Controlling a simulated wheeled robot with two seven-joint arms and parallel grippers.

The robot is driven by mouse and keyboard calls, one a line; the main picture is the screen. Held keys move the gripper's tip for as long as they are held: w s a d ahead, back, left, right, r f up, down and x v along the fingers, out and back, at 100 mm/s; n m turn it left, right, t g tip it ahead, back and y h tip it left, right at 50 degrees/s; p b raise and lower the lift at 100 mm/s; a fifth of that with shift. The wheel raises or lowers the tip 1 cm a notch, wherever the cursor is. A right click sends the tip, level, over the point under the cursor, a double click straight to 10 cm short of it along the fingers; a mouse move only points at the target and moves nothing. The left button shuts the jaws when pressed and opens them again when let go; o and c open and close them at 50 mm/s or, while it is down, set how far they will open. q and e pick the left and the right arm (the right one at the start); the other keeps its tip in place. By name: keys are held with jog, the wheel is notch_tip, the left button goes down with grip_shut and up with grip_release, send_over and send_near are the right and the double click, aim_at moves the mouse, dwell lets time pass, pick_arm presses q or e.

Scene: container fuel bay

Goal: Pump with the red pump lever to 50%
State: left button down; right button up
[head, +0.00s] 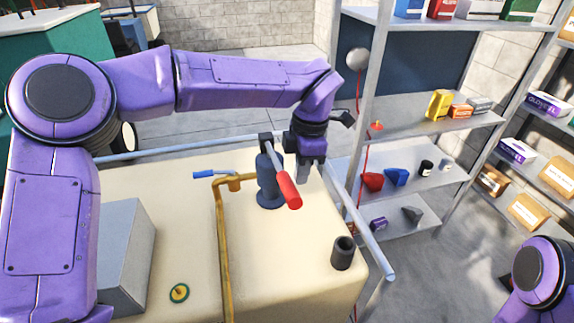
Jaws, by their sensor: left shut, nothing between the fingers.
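The red pump lever (288,190) is a grey bar with a red grip. It is hinged at the top of a dark blue pump (267,182) on a cream tank (275,265), and slopes down toward the front right. My left gripper (302,178) is shut and empty, pointing down just behind and right of the lever. The lever overlaps it in the picture, and I cannot tell whether they touch. No percent reading can be made out. My right gripper is out of view; only part of that arm shows at the lower right.
A yellow pipe (222,245) with a blue-handled valve (205,174) runs left of the pump. A dark open cylinder (343,253) stands at the tank's right front. A grey rail (362,232) lines the right edge. Shelves (430,180) with small items stand beyond.

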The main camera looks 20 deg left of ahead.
pick_arm(q)
notch_tip(320, 180, up, 11)
jog(key=w+d, duration=0.1)
jog(key=shift+d, duration=0.4)
jog(key=shift+f, duration=0.15)
dwell(0.7)
